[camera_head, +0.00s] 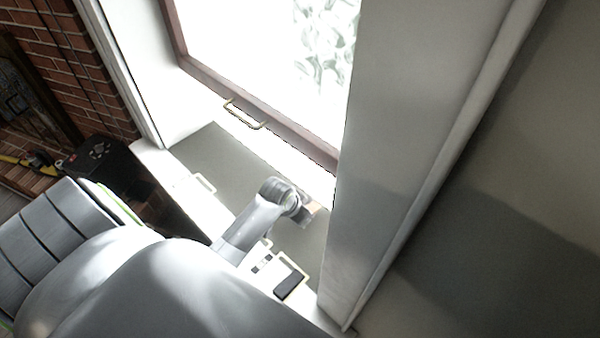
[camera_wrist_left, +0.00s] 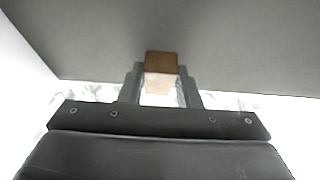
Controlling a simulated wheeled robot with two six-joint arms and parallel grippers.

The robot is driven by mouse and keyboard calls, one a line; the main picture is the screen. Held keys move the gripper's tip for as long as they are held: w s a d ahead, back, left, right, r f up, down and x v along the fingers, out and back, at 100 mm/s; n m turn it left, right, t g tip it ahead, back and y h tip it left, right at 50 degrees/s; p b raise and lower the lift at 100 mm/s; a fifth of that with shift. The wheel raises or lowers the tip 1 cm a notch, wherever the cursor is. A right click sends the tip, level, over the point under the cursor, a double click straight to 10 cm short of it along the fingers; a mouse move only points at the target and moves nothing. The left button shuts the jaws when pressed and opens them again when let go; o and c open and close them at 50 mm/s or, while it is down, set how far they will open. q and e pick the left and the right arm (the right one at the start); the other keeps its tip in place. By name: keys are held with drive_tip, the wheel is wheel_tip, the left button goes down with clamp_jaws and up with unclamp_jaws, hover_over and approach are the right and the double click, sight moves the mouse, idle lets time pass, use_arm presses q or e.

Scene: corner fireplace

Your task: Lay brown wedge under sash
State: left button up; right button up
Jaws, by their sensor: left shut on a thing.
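The window sash (camera_head: 262,112) is a brown frame around bright glass, with a brass-coloured handle (camera_head: 245,115) on its bottom rail. A bright strip shows between that rail and the grey sill (camera_head: 225,155). My left gripper (camera_wrist_left: 160,85) is shut on the brown wedge (camera_wrist_left: 161,62), which sticks out beyond the fingertips in the left wrist view. My right gripper is in neither view.
A white window reveal (camera_head: 400,150) stands close to the right of my left gripper. A dark item (camera_head: 289,284) lies at the sill's front. A pale handle-like loop (camera_head: 203,183) is at the left. A black box (camera_head: 100,155) stands by the brick wall (camera_head: 75,60).

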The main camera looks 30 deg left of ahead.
use_arm(q)
drive_tip(key=shift+f, duration=1.05)
drive_tip(key=shift+f, duration=0.1)
drive_tip(key=o, duration=1)
drive_tip(key=v, duration=1.2)
drive_tip(key=shift+p, duration=0.4)
